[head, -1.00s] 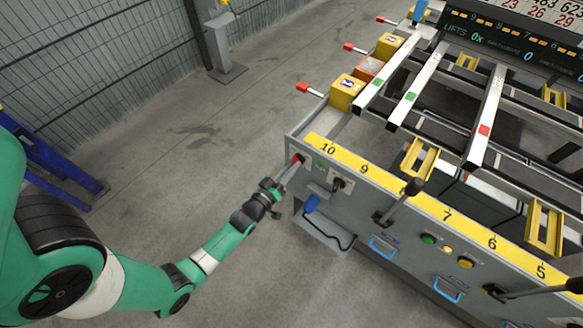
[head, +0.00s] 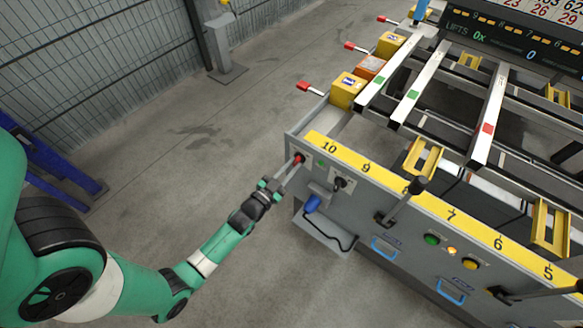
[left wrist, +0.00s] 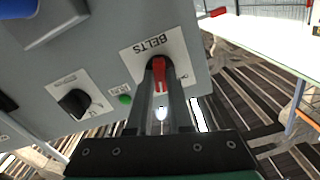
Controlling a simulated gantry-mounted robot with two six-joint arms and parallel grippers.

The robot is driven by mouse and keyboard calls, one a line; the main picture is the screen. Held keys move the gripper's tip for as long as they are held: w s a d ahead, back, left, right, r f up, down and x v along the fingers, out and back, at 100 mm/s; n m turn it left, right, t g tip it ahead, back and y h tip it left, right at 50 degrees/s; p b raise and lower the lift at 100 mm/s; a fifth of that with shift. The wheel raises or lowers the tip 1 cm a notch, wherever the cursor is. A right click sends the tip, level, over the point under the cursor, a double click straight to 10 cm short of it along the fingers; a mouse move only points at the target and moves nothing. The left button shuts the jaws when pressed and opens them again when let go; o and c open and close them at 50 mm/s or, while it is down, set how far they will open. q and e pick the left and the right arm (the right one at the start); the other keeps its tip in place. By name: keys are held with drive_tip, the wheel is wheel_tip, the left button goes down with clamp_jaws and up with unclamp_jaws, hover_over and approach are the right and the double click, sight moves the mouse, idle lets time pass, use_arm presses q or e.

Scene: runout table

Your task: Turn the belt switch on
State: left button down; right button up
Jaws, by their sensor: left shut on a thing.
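The belt switch (left wrist: 159,74) is a red lever on a white plate marked BELTS in the left wrist view. In the head view it is a small red knob (head: 299,158) at the left end of the grey machine front, near number 10. My left gripper (left wrist: 160,72) has its two fingers at the switch, shut on the red lever, and covers part of it. It also shows in the head view (head: 291,168), reaching in from the left. A green lamp (left wrist: 125,99) sits beside the plate. My right gripper is not in view.
A black rotary knob (left wrist: 75,103) is beside the switch. A blue-handled tool (head: 312,204) hangs on the front over a small shelf. Black levers (head: 415,188) stick out further right.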

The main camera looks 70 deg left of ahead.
use_arm(q)
drive_tip(key=m+b, duration=0.1)
drive_tip(key=m, duration=0.4)
drive_tip(key=shift+m, duration=0.3)
drive_tip(key=shift+r, duration=0.1)
idle(0.3)
drive_tip(key=c, duration=0.8)
unclamp_jaws()
drive_tip(key=shift+s, duration=0.1)
drive_tip(key=p+v, duration=0.1)
drive_tip(key=v, duration=1)
drive_tip(key=shift+s+d, duration=0.15)
drive_tip(key=shift+s, duration=0.1)
